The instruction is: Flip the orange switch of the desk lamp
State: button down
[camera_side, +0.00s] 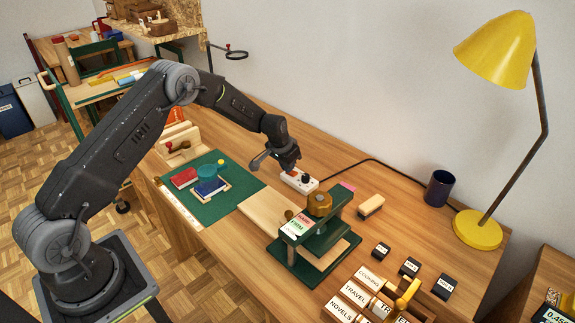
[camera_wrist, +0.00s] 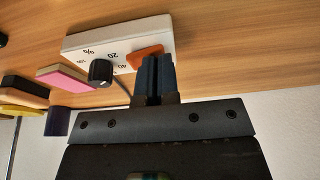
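The yellow desk lamp (camera_side: 497,52) stands at the right of the bench, and a dark cable runs from its side toward a white control box (camera_side: 301,184). In the wrist view the white box (camera_wrist: 85,42) carries a black knob (camera_wrist: 101,72) and an orange switch (camera_wrist: 146,56). My gripper (camera_wrist: 157,58) has its two dark fingers together with nothing between them. The fingertips overlap the lower right edge of the switch in that view; I cannot tell whether they touch it. In the side view my gripper (camera_side: 291,166) is right over the box and hides part of it.
A pink block (camera_wrist: 66,78) lies close beside the knob. A green press (camera_side: 315,240) stands in front of the box, and a wooden-backed brush (camera_side: 370,206) and a dark blue cup (camera_side: 439,188) stand to the right. A green mat (camera_side: 215,205) with books lies left.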

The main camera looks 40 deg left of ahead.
jog(key=shift+s+d+f, duration=0.1)
jog(key=shift+d+f, duration=0.1)
jog(key=shift+d, duration=0.25)
jog(key=shift+s+d+f, duration=0.1)
jog(key=shift+d+f, duration=0.05)
jog(key=shift+d, duration=0.3)
jog(key=r, duration=0.4)
jog(key=shift+w+a+r, duration=0.2)
jog(key=shift+r, duration=0.15)
jog(key=v, duration=1)
jog(key=shift+a, duration=0.1)
send_near(291, 173)
jog(key=x, duration=0.4)
jog(key=w+a+x, duration=0.1)
jog(key=x, duration=0.1)
jog(key=shift+f, duration=0.55)
